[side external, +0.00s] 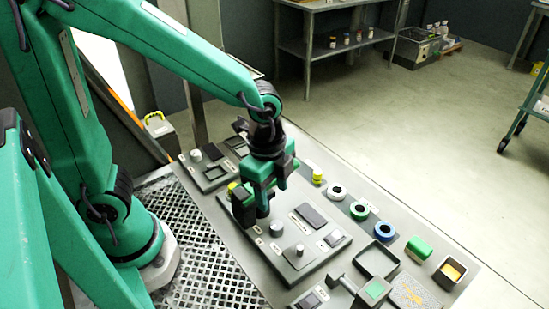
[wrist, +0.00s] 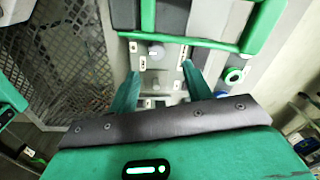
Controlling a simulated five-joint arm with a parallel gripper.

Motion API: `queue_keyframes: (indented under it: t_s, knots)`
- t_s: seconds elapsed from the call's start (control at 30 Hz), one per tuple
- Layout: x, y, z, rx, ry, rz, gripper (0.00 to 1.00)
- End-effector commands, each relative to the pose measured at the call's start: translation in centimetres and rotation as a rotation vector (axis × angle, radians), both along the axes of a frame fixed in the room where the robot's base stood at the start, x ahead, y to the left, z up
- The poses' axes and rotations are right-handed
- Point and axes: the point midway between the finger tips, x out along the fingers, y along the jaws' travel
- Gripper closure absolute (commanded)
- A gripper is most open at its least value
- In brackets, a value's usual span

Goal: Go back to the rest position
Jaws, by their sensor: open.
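My gripper (side external: 268,196) is green with dark parts and points down over the grey control panel (side external: 318,271) in the side external view. In the wrist view my gripper (wrist: 161,88) shows two green fingers spread apart, with only the panel's surface and small parts visible between them. Nothing is seen held. A dark block on the panel stands close beside or behind the fingers; I cannot tell whether they touch.
A grey knob (side external: 299,250) and a dark flat plate (side external: 311,215) are on the panel. The air above the bench is clear.

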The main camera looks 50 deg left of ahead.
Motion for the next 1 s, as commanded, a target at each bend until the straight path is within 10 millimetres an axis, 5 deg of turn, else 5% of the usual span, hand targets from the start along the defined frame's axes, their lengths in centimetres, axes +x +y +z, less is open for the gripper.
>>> queue_keyframes:
  t_s: [0.6,1.0]
  knots:
    - [-2.1,7.3,8.7,-0.172,-0.22,0.748,0.51]
    - [-5.0,10.7,12.0,-0.308,-0.334,1.171,0.51]
